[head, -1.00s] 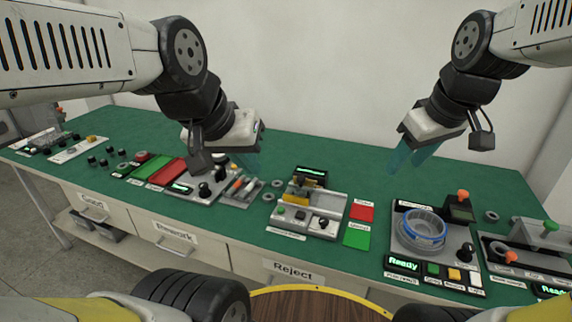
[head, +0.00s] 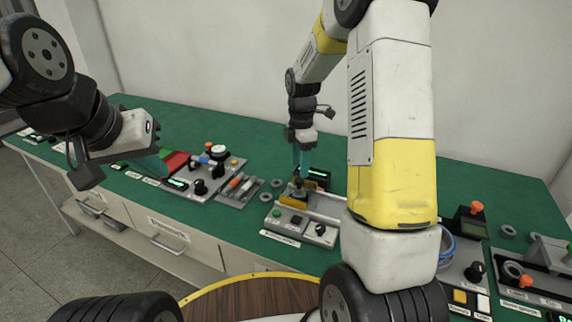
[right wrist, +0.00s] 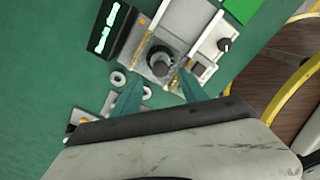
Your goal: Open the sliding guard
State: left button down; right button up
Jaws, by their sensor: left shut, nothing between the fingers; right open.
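The sliding guard (right wrist: 150,62) appears to be the grey plate with yellow edges and a round dark knob (right wrist: 160,62) in the right wrist view. It sits on the grey middle fixture (head: 325,207), where the head view shows a yellow part (head: 317,185). My right gripper (head: 302,160) is open and points down over the fixture. In the right wrist view its teal fingers (right wrist: 161,82) lie on either side of the knob; I cannot tell whether they touch it. My left gripper (head: 160,163) is shut and empty, over the left part of the table.
A display with green text (right wrist: 106,28) stands beside the guard. Metal rings (right wrist: 118,78) lie near it. A station with knobs and buttons (head: 205,180) is to the left. My right arm hides part of the stations on the right.

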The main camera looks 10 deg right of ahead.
aim_at(300, 179)
jog(key=shift+f, duration=2.4)
jog(key=shift+c, duration=0.2)
grip_shut()
jog(key=shift+d, duration=0.1)
